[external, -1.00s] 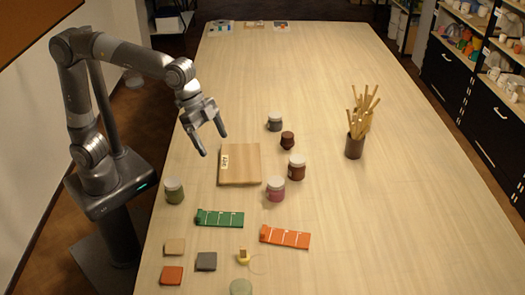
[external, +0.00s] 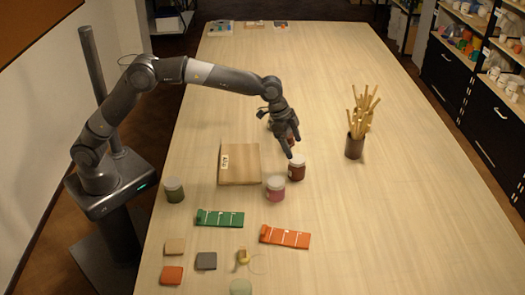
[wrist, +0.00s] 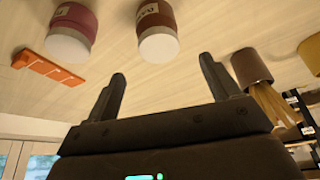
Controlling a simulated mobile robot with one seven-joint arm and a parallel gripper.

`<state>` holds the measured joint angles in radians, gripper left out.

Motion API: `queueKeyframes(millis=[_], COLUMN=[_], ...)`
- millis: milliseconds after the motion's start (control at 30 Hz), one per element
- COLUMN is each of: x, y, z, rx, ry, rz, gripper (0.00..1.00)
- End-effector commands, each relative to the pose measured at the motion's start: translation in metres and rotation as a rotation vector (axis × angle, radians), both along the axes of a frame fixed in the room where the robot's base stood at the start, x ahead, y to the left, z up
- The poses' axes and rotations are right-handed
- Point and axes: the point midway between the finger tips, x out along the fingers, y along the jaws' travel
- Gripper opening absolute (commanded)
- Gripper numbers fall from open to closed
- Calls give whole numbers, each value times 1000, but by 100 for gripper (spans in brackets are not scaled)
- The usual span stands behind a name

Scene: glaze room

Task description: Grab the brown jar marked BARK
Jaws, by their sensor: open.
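The brown jar (external: 297,171) with a white lid stands upright on the table, right of the wooden board. In the wrist view the brown jar (wrist: 157,20) is at the top centre, lid toward me; its pale label is too unclear to read. My gripper (external: 293,147) is open, just behind the brown jar in the external view. In the wrist view my gripper (wrist: 163,70) has nothing between its fingers, and the jar lies beyond the fingertips, apart from them.
A pink jar (external: 275,190) stands close to the brown jar's left. The wooden board (external: 240,165) lies left, the brush pot (external: 354,147) right. An orange strip (external: 285,237) and green strip (external: 220,218) lie in front. My gripper mostly hides two small items behind it.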

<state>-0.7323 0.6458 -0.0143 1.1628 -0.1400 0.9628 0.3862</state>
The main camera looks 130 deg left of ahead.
Motion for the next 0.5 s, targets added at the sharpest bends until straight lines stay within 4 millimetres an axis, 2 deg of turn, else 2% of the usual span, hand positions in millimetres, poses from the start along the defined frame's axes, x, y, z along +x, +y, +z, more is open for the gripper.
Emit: queueKeyframes(millis=[100,367,500], x=[7,14,19], y=[2,6,8], z=[-21,-41,-61], rx=[-2,-2,-3], ry=[2,1,3], rz=[0,0,-1], gripper=[81,81,81])
